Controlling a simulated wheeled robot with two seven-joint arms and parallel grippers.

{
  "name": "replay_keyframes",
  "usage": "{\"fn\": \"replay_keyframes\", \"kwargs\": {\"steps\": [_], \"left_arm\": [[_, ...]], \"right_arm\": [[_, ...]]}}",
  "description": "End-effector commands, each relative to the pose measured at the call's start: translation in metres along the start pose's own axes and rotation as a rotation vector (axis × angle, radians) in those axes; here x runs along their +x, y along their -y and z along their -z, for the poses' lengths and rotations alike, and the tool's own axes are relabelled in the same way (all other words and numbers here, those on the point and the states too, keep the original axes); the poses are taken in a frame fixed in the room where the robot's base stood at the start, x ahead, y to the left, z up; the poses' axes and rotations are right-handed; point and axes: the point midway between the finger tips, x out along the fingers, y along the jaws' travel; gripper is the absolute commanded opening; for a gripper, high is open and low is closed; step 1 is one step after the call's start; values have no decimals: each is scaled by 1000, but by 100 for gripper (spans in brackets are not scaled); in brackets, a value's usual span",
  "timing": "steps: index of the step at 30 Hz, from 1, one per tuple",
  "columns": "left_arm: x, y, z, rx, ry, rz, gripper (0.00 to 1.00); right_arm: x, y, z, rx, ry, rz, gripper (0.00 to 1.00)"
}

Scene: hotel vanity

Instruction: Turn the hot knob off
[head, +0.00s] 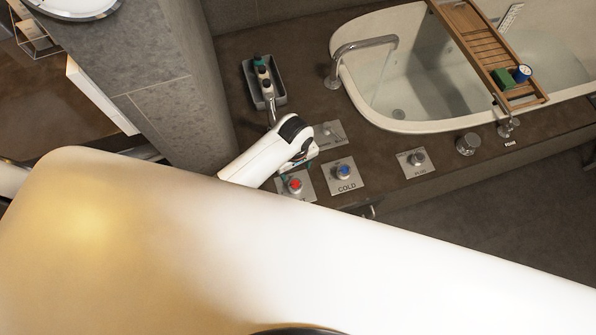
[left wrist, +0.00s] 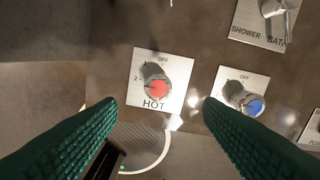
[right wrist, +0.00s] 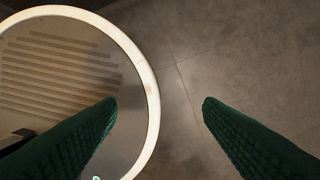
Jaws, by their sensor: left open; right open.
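The hot knob (head: 295,184) has a red cap and sits on a square metal plate on the brown tub deck. In the left wrist view the hot knob (left wrist: 157,88) stands on its plate, marked OFF at the top and HOT at the bottom. My left gripper (left wrist: 158,106) is open, with green fingers spread to either side below the knob, and nothing is between them. In the head view my left gripper (head: 300,160) is above the plates near the knob. My right gripper (right wrist: 160,104) is open and empty over the floor.
The blue-capped cold knob (head: 344,171) is right of the hot one. A shower/bath lever (left wrist: 272,8) is behind it. A plug knob (head: 416,158), bathtub (head: 420,127), spout (head: 365,44) and bottle tray (head: 249,72) share the deck. A stone pillar (head: 150,70) stands left.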

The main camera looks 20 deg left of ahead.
Motion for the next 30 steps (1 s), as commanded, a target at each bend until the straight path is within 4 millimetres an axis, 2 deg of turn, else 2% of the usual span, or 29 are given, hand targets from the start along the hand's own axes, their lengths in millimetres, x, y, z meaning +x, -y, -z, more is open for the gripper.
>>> {"fn": "replay_keyframes", "kwargs": {"steps": [4,8,11,18,23,30], "left_arm": [[26,-1,0,1,-1,-3,61],[53,0,0,0,-1,-2,61],[74,0,0,1,-1,-2,61],[105,0,0,1,1,0,61],[112,0,0,1,1,0,61],[112,0,0,1,1,1,61]], "right_arm": [[2,-6,37,0,-54,-8,61],[5,-9,54,0,-80,-11,61],[9,-9,53,0,-77,-11,61],[18,-6,21,0,-26,-6,61],[19,-8,21,1,-26,-9,61],[18,-11,33,1,-43,-13,61]]}}
